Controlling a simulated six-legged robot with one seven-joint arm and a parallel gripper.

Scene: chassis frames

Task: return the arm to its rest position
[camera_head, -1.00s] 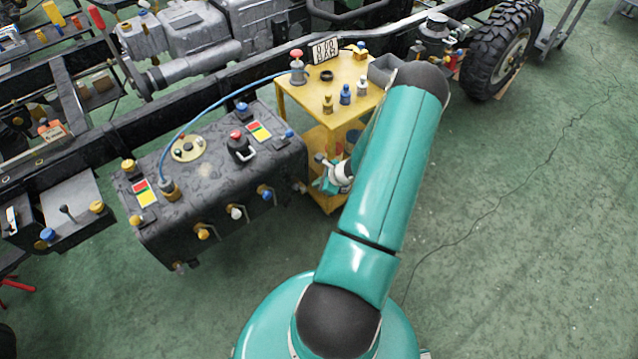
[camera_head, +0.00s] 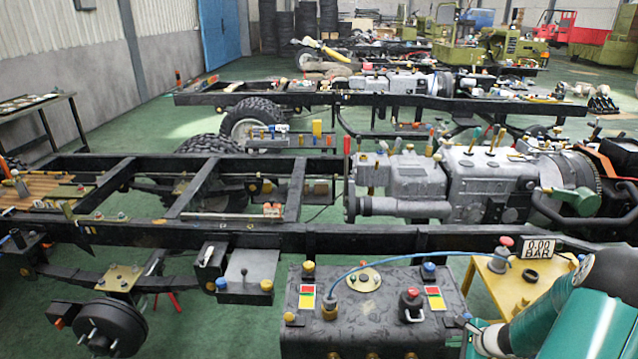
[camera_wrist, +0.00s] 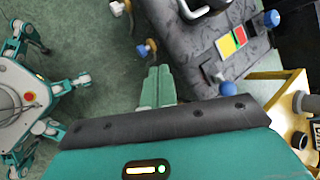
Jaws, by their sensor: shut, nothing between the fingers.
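My gripper (camera_wrist: 159,72) shows in the wrist view as two teal fingers side by side, closed together with nothing between them. It hangs over green floor, beside the dark tank (camera_wrist: 205,62) and apart from it as far as I can tell. In the head view my teal arm reaches in at the lower right corner, in front of the yellow cart. The gripper's fingers are not clear there. My own body and legs show at the left of the wrist view.
The tank (camera_head: 385,322) carries knobs, valves and a blue hose (camera_head: 420,254). The yellow cart (camera_head: 508,290) with a gauge display (camera_head: 538,248) stands right of it. A black chassis frame (camera_head: 270,240) runs behind both. Open green floor (camera_wrist: 105,65) lies between my body and the tank.

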